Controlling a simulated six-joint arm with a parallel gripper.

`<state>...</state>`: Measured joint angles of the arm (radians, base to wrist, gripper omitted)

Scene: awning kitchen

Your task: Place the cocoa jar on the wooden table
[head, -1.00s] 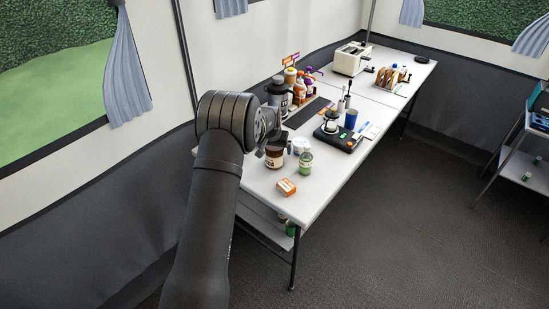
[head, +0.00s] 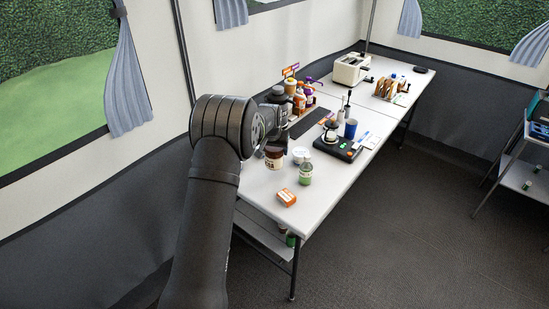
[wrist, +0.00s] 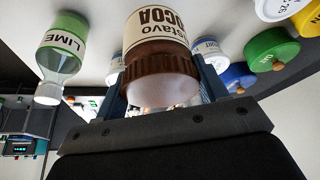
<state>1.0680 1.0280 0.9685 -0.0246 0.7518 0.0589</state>
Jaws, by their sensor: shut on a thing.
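The cocoa jar (head: 273,160) has a brown ribbed lid and a cream label reading COCOA. It shows large and upside down in the wrist view (wrist: 158,65). My gripper (head: 274,148) is shut on it near the lid, with a finger on each side in the wrist view (wrist: 163,85). The jar is over the near end of a white table (head: 262,205); the head view does not clearly show whether its base touches the top. I cannot make out a wooden tabletop in these frames.
A black scale (head: 337,149), blue cup (head: 351,129) and toaster (head: 351,70) are farther back. Another stand (head: 528,165) is at the far right.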

